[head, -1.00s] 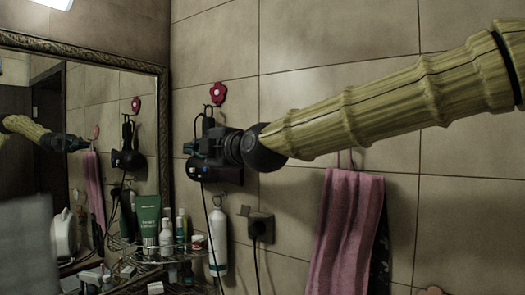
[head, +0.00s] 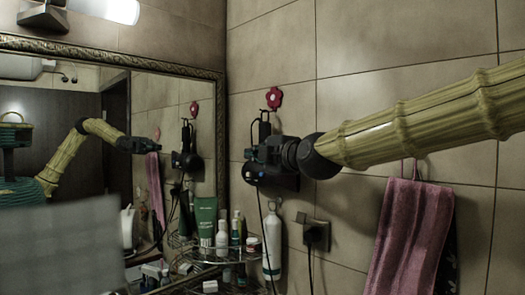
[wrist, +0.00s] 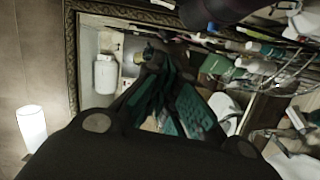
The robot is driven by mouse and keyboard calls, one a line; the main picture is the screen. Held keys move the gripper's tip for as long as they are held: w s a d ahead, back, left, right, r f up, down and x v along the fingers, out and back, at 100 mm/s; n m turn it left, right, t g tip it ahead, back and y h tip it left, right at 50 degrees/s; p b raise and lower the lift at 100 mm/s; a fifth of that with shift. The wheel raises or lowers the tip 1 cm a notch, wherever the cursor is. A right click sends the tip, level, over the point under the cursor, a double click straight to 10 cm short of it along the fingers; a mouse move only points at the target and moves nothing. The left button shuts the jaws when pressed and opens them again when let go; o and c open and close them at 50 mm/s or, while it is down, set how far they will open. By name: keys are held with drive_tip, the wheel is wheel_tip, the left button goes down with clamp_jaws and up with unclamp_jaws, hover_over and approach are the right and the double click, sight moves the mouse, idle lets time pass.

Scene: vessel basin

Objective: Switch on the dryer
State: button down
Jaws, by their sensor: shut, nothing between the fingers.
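A dark rounded shape at the top edge there may be the dryer. The dryer's mirror image also shows in the head view.
A framed mirror (head: 95,105) fills the left. A wire rack (head: 215,254) with tubes and bottles stands below the dryer, next to a white bottle (head: 271,248). A plugged socket (head: 317,235) and a pink towel (head: 408,240) are on the wall to the right.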

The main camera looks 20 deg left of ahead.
drive_tip(key=w+a+p, duration=0.3)
drive_tip(key=w+p, duration=0.1)
drive_tip(key=w, duration=0.3)
drive_tip(key=shift+a+f, duration=0.4)
drive_tip(key=shift+d, duration=0.1)
